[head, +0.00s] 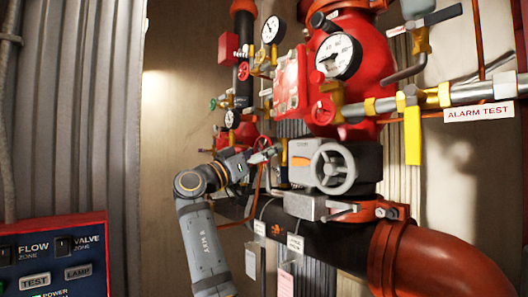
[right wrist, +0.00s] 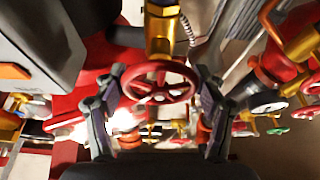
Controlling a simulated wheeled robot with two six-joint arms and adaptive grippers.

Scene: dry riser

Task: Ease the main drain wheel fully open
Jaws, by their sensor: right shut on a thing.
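The main drain wheel, a small red spoked handwheel, shows in the right wrist view (right wrist: 158,67) below a brass valve body (right wrist: 162,32). My right gripper (right wrist: 158,92) has one finger on each side of the wheel's rim and is shut on it. In the head view my right gripper (head: 264,156) reaches in among the pipework, left of the grey gearbox. There the wheel is small and largely hidden by the fingers, so how far it is turned cannot be told. My left gripper is not in view.
A grey gearbox with a large grey handwheel (head: 333,168) stands just right of my gripper. A thick black and red pipe (head: 435,262) runs below. Gauges (head: 339,56) and red valve bodies crowd above. A control panel (head: 55,255) is at the lower left.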

